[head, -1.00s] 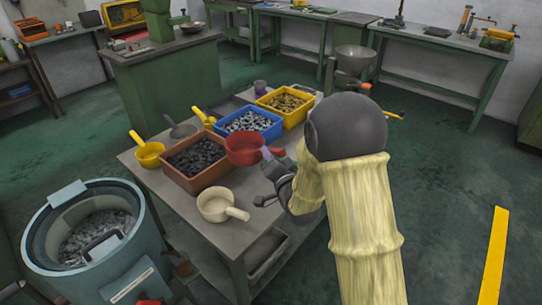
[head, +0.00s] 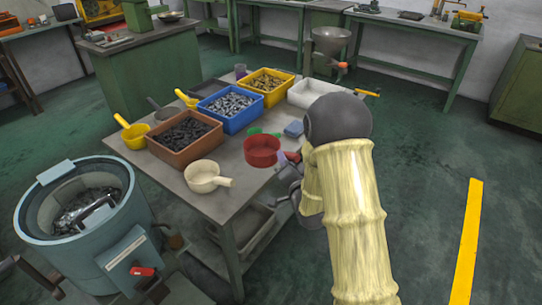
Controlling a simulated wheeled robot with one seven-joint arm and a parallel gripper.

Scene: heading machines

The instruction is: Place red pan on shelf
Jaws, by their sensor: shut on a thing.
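The red pan (head: 262,151) is upright over the right part of the grey work table (head: 222,205), between the blue bin and the table's right edge. I cannot tell whether its bottom touches the tabletop. My gripper (head: 288,160) is shut on the red pan's handle, at the pan's right side. My arm hides part of the table's right edge and most of the gripper. A lower shelf with a tray (head: 258,228) shows under the table, partly hidden by my arm.
On the table are a brown bin (head: 172,155), a blue bin (head: 232,121), a yellow bin (head: 262,92), a white bin (head: 301,96), a cream pan (head: 201,184), yellow pans (head: 133,140) and a green pan (head: 256,131). A teal drum (head: 40,225) stands left. The right floor is clear.

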